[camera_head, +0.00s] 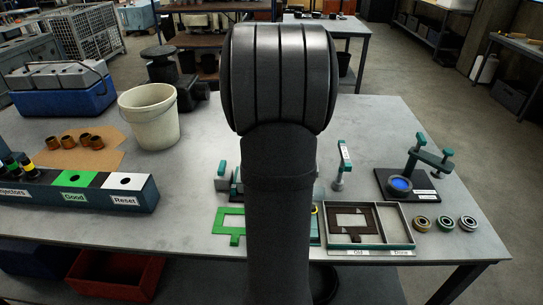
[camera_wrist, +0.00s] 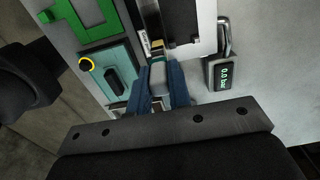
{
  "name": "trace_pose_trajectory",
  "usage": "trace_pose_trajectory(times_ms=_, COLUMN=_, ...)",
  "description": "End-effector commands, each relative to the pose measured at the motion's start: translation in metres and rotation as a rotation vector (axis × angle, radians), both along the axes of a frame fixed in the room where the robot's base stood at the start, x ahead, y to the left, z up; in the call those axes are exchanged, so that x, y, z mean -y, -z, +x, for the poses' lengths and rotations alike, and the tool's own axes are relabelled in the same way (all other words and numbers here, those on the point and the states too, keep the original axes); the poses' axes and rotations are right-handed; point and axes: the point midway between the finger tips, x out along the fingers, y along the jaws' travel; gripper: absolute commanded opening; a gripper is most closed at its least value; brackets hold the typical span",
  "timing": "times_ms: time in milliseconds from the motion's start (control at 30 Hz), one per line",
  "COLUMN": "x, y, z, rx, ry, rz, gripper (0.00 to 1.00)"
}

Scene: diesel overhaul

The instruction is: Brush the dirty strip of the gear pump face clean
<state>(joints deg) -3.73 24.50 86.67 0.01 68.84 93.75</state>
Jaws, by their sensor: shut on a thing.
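My gripper (camera_wrist: 165,88) shows in the wrist view as two blue fingers shut on a small grey-teal piece (camera_wrist: 158,74), which looks like the handle of the brush. A small yellowish part (camera_wrist: 157,45) shows just beyond the fingertips; I cannot tell whether it is the bristles. A pale block with a dark part (camera_wrist: 182,22) lies just beyond, perhaps the gear pump; its dirty strip cannot be made out. In the head view my arm hides the gripper and most of the work spot.
A gauge reading 0.0 bar (camera_wrist: 224,72) stands right of the gripper. A teal block (camera_wrist: 117,80) and green gasket (camera_wrist: 92,18) lie left. A tray (camera_head: 397,212) holding a dark gasket, several bearings (camera_head: 445,223) and a white bucket (camera_head: 150,118) are on the table (camera_head: 380,125).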

Motion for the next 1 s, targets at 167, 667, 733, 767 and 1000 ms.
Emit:
trace_pose_trajectory(times_ms=167, x=0.0000, y=-0.0003, z=0.0001, rx=0.000, ry=0.000, rz=0.000, gripper=0.00)
trace_pose_trajectory(times_ms=667, x=0.0000, y=0.0044, z=0.0001, rx=0.000, ry=0.000, rz=0.000, gripper=0.00)
trace_pose_trajectory(times_ms=733, x=0.0000, y=0.0053, z=0.0001, rx=0.000, ry=0.000, rz=0.000, gripper=0.00)
trace_pose_trajectory(times_ms=767, x=0.0000, y=0.0056, z=0.0001, rx=0.000, ry=0.000, rz=0.000, gripper=0.00)
trace_pose_trajectory(times_ms=1000, x=0.0000, y=0.0086, z=0.0000, rx=-0.001, ry=0.000, rz=0.000, gripper=0.00)
